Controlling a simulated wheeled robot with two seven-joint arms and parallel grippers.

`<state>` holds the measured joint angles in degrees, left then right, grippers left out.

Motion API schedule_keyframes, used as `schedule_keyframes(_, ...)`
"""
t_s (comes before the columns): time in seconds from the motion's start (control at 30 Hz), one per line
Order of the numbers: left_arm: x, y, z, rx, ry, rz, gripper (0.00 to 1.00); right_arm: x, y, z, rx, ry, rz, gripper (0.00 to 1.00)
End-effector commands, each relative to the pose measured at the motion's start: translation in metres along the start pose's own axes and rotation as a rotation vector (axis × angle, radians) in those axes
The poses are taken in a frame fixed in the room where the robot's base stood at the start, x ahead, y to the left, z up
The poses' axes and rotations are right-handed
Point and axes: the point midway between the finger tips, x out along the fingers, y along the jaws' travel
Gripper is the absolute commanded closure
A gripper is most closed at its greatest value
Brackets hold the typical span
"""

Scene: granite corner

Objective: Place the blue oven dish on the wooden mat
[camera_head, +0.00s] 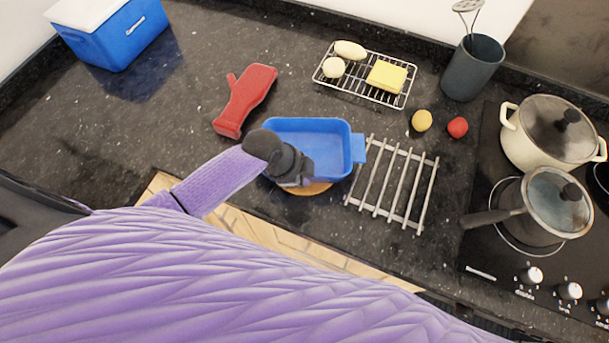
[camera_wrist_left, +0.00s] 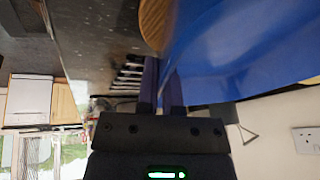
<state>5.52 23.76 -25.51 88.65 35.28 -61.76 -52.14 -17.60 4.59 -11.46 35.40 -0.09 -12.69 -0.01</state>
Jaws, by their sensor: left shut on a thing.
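The blue oven dish (camera_head: 318,145) is in the middle of the head view, over the round wooden mat (camera_head: 307,189). Only the mat's near edge shows there; the dish hides the rest. My left gripper (camera_head: 296,176) is at the dish's near left side, shut on it. In the left wrist view, the dish (camera_wrist_left: 240,45) fills the upper right and the fingers (camera_wrist_left: 162,90) are close together at its edge. The mat (camera_wrist_left: 152,25) shows beside the dish's underside. I cannot tell whether the dish touches the mat. My right gripper is not in view.
A metal trivet (camera_head: 394,184) stands just right of the dish. A red oven mitt (camera_head: 246,99) lies behind left. A wire rack (camera_head: 365,76) with food stands at the back. Pots (camera_head: 547,205) stand on the hob at right. Bare counter lies at left.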

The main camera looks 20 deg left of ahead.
Motion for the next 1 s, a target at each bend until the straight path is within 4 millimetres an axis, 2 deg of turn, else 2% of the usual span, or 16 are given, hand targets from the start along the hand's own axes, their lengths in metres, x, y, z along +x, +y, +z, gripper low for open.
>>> schedule_keyframes(0.03,0.011,0.001,0.004,-0.001,0.001,-0.001,1.0,0.007,0.001,0.0,-0.001,0.0,0.001,1.0)
schedule_keyframes(0.1,0.018,0.003,0.007,0.0,0.001,-0.002,1.0,0.009,0.002,-0.001,-0.002,0.002,0.004,1.0)
schedule_keyframes(0.5,0.023,0.003,0.009,0.002,0.002,-0.004,1.0,0.011,0.006,-0.002,-0.004,0.006,0.01,1.0)
schedule_keyframes(0.53,0.023,0.004,0.009,0.001,0.0,-0.001,0.89,0.01,0.006,-0.003,-0.004,0.006,0.01,1.0)
schedule_keyframes(0.6,0.022,0.004,0.009,0.001,0.0,-0.001,0.74,0.01,0.006,-0.003,-0.004,0.007,0.01,1.0)
schedule_keyframes(0.7,0.022,0.004,0.009,0.001,0.0,-0.001,0.58,0.01,0.005,-0.003,-0.004,0.007,0.009,1.0)
schedule_keyframes(1.0,0.018,0.003,0.007,0.001,0.0,-0.001,0.58,0.006,0.0,-0.005,-0.001,0.01,0.001,1.0)
